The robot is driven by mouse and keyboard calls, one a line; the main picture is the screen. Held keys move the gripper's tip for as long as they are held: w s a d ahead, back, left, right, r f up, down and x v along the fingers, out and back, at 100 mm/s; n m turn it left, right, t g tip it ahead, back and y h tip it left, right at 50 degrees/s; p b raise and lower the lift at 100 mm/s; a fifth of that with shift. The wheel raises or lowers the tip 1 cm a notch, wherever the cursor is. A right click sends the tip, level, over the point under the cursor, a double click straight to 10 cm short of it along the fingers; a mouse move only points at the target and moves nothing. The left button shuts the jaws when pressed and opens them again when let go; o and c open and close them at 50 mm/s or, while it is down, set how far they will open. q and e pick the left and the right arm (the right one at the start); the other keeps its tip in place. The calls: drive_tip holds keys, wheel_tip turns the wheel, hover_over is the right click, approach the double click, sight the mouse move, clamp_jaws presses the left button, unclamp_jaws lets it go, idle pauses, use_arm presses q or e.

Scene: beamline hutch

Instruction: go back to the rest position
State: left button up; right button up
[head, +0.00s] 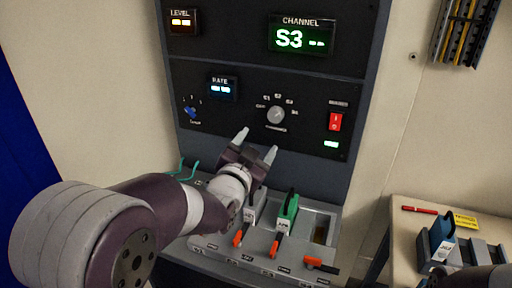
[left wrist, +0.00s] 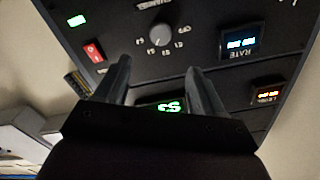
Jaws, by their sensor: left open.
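My left gripper (head: 256,145) is open and empty in the head view, in front of the lower part of the black control panel (head: 235,118). Its two pale fingertips are apart, just below and left of the round selector knob (head: 276,115), and it seems not to touch it. In the left wrist view the two fingers (left wrist: 156,82) are spread with nothing between them. The knob (left wrist: 160,34) shows beyond them there. My right gripper is not clearly seen; a dark part shows at the head view's bottom right edge.
The channel display (head: 300,36) reads S3. A red rocker switch (head: 335,121) and a blue knob (head: 191,112) flank the selector. Below, a sloped deck (head: 237,256) holds modules, one green (head: 288,207), with orange levers. A side table (head: 408,222) at right holds a blue-topped module (head: 442,230).

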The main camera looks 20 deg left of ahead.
use_arm(q)
drive_tip(key=s+f+n+g, duration=0.35)
drive_tip(key=f+g, duration=0.25)
drive_tip(key=f, duration=0.5)
drive_tip(key=s+f+n+g+p, duration=0.1)
drive_tip(key=s+f+g, duration=0.2)
drive_tip(key=s, duration=0.6)
drive_tip(key=s+f+g+p, duration=0.1)
drive_tip(key=s+f+g, duration=0.3)
drive_tip(key=s+g, duration=0.3)
drive_tip(key=shift+s+d+f+n+g+y, duration=0.3)
drive_tip(key=shift+s+n+g, duration=0.1)
drive_tip(key=shift+s, duration=0.55)
